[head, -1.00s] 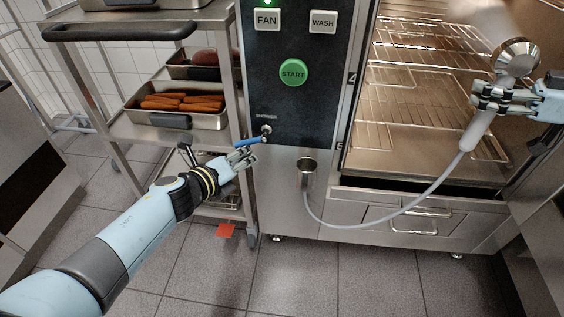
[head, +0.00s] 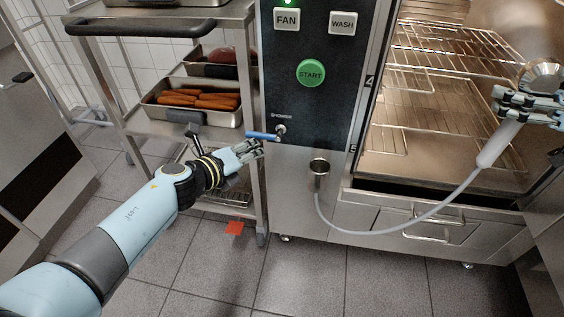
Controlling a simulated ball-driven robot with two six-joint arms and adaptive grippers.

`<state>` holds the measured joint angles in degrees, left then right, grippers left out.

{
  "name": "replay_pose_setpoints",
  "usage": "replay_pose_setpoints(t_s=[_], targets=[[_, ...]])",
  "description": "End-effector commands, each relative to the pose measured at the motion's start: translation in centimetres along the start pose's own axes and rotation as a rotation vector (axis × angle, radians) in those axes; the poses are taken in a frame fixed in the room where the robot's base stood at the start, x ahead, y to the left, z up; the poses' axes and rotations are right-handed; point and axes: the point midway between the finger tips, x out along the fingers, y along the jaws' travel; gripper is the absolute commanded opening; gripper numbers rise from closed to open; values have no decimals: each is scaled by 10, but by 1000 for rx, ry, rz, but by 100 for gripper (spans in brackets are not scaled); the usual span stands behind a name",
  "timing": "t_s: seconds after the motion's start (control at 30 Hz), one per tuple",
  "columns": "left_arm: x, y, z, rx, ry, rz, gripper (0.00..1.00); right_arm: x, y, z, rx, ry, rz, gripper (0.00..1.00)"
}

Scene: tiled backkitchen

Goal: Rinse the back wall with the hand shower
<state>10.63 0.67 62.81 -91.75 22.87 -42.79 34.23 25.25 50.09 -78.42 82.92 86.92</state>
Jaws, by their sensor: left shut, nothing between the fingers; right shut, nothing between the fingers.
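The hand shower (head: 497,146) is up in the air before the open oven at the right edge. Its round head is partly hidden behind my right gripper (head: 508,103). That gripper is shut, with its fingers across the shower's upper handle. The grey hose (head: 425,223) hangs in a loop to the metal holder (head: 319,168) on the oven front. A blue lever (head: 262,135) sits under the SHOWER label. My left gripper (head: 255,148) is shut and empty, its fingertips just below the lever; contact is unclear. The back wall (head: 520,40) shows only partly behind the racks. I see no clear water jet.
Wire racks (head: 440,75) fill the left of the oven chamber. The panel has FAN, WASH and green START (head: 311,73) buttons. A steel trolley (head: 150,127) with food trays (head: 194,118) stands left. An orange-red piece (head: 234,228) lies on the tiled floor.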

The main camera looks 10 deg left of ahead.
Motion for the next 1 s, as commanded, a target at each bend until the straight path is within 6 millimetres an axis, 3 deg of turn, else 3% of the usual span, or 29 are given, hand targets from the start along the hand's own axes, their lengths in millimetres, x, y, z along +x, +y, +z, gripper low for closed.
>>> replay_pose_setpoints(t_s=[0.37, 0.77, 1.0], targets=[[1, 2, -1, -1, -1, -1, 0, 0, 0, -1, -2, 1, 0, 0], [7, 30, -27, -2, 2, 2, 0, 0, 0, -1, -1, 1, 0, 0], [-16, 21, -31, 3, 0, 0, 0, 0, 0, -1, -1, 1, 0, 0]])
